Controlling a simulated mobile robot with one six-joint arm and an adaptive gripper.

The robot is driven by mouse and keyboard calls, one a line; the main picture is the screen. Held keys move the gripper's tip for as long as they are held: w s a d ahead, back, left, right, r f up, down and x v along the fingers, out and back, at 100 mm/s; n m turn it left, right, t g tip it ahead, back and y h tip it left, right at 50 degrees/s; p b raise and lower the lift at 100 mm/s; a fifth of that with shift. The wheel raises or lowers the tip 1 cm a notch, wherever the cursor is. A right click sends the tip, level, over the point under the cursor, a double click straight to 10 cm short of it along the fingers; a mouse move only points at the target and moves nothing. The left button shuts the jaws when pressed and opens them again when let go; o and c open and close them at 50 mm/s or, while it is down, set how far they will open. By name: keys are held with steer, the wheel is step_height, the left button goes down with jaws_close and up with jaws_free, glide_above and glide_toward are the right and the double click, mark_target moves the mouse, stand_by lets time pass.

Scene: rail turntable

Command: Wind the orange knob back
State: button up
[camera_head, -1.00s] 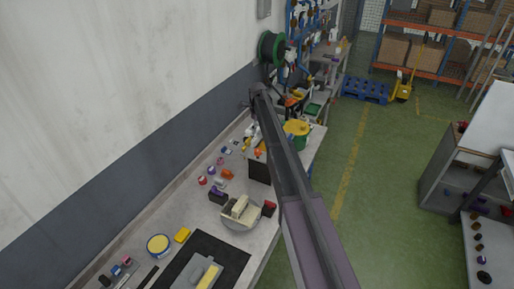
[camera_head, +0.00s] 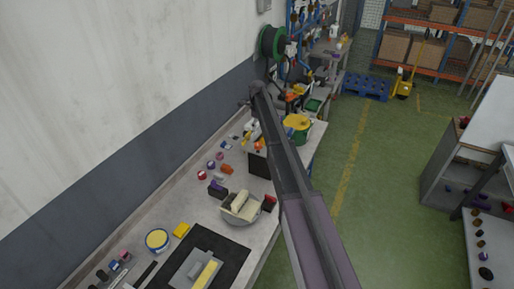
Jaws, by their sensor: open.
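A small orange piece (camera_head: 227,169) lies on the workbench (camera_head: 207,221) in the head view, left of my arm. It is too small to tell whether it is the orange knob. More orange parts (camera_head: 297,90) show at the far end, beyond my arm. My arm runs from the bottom right up over the bench and covers part of it. My gripper cannot be made out at the arm's far end. No contact between it and any knob can be seen.
A round grey dish (camera_head: 240,215) with cream blocks stands left of my arm, beside a red block (camera_head: 269,203). A yellow tin (camera_head: 157,240) and a black mat (camera_head: 232,254) lie nearer. A wall (camera_head: 120,120) bounds the left. Green floor (camera_head: 390,190) is clear on the right.

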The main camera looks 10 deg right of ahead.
mark_target(257, 144)
steer(key=shift+f+b, duration=5.25)
steer(key=shift+f, duration=0.3)
steer(key=c, duration=1.1)
steer(key=shift+a, duration=0.2)
steer(key=shift+c, duration=0.2)
steer(key=shift+d, duration=0.15)
